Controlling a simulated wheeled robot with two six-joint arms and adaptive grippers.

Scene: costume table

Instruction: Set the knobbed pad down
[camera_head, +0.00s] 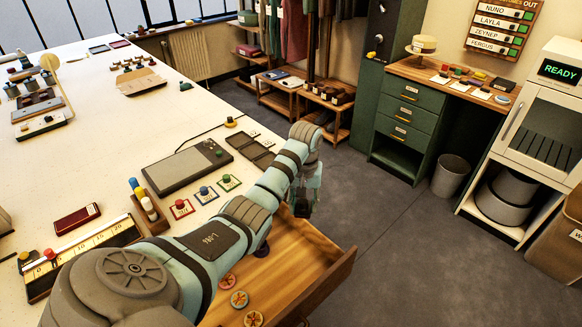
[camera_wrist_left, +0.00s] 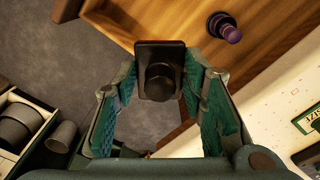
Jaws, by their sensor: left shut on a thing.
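My left gripper (camera_head: 304,203) reaches across the table's edge to the far corner of the open wooden drawer (camera_head: 300,268). It is shut on the knobbed pad, a dark rectangular plate with a round knob. In the left wrist view the pad (camera_wrist_left: 147,53) sits between the two teal-lined fingers (camera_wrist_left: 160,82), its knob towards the camera. It overlaps the drawer's edge in that view; I cannot tell its height above the drawer. In the head view the pad is mostly lost in the dark gripper. My right gripper is not in view.
The drawer holds several round discs (camera_head: 239,299) and a dark purple knobbed piece (camera_wrist_left: 224,27). Colored-knob pads (camera_head: 204,195) and a grey panel (camera_head: 186,163) lie on the white table (camera_head: 110,175). Grey floor (camera_head: 400,255) is clear right of the drawer.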

